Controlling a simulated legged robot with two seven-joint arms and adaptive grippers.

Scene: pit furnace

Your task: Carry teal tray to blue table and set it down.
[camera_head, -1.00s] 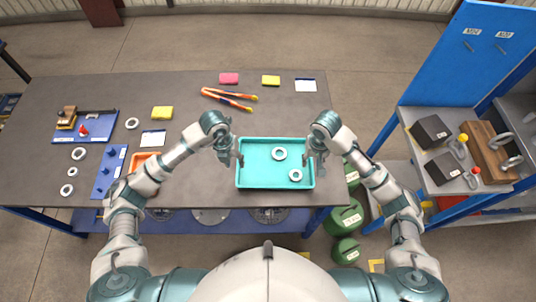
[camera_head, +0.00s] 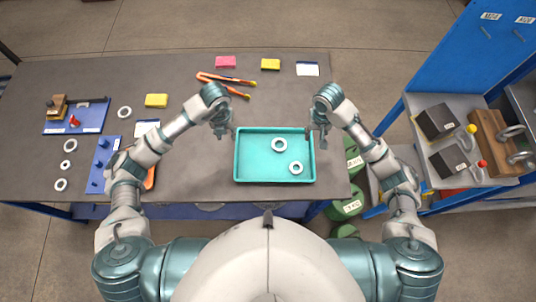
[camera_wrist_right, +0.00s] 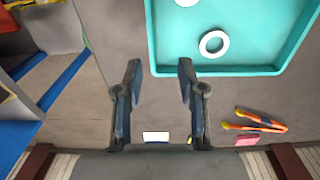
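The teal tray (camera_head: 238,160) lies flat on a dark grey tabletop (camera_head: 190,180) with a blue frame, near its front right part. Two pale rings (camera_head: 279,145) lie inside the tray. My left gripper (camera_head: 224,133) is beside the tray's far left corner, its fingers apart and holding nothing visible. My right gripper (camera_head: 315,132) is at the tray's far right corner. In the right wrist view its two fingers (camera_wrist_right: 159,66) are spread, close to the corner of the tray (camera_wrist_right: 220,70). Contact with the rim cannot be told.
Orange pliers (camera_head: 225,84), pink and yellow pads (camera_head: 156,100) and a white card (camera_head: 307,69) lie on the tabletop. Blue fixtures (camera_head: 76,116) and loose rings are at left. A blue-framed bench (camera_head: 460,200) with dark blocks stands right; green weights (camera_head: 345,207) are between.

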